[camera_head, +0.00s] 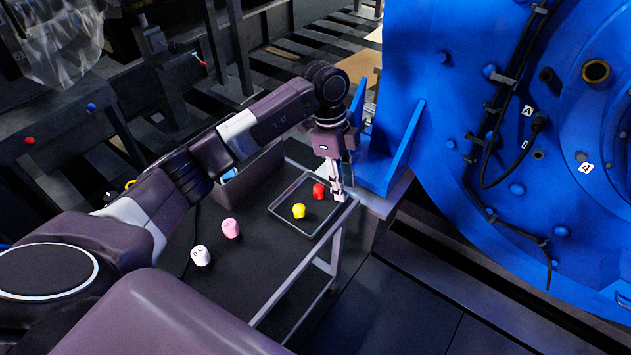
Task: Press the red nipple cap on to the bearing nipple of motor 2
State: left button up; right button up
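The red nipple cap (319,190) stands in a shallow dark tray (290,222) on a cart, near the tray's far right side. My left gripper (338,196) points down just right of the red cap, at the tray's right edge. Its fingers look close together, but I cannot tell if they are open or shut, or if they touch the cap. A large blue motor (450,110) fills the right side; I cannot tell its number or pick out its bearing nipple. My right gripper is not in view.
A yellow cap (299,211) is in the same tray. A pink piece (231,228) and a white piece (202,255) stand on the cart top (235,270) left of it. A blue bracket (398,150) of the motor rises close beside my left gripper.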

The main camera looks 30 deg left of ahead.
aim_at(321, 188)
pick_arm(q)
jog(key=a, duration=0.2)
jog(key=a+r+n+y, duration=0.1)
jog(key=a, duration=0.1)
jog(key=w+a+y, duration=0.1)
jog(key=a, duration=0.1)
jog(key=shift+r+n, duration=0.3)
jog(key=shift+r, duration=0.05)
jog(key=shift+a+f+y, duration=0.1)
jog(key=shift+a+y, duration=0.2)
jog(key=shift+a, duration=0.05)
jog(key=f, duration=0.3)
jog(key=f+b, duration=0.1)
jog(key=f, duration=0.3)
jog(key=shift+s+d, duration=0.15)
jog(key=shift+s, duration=0.05)
jog(key=c, duration=0.5)
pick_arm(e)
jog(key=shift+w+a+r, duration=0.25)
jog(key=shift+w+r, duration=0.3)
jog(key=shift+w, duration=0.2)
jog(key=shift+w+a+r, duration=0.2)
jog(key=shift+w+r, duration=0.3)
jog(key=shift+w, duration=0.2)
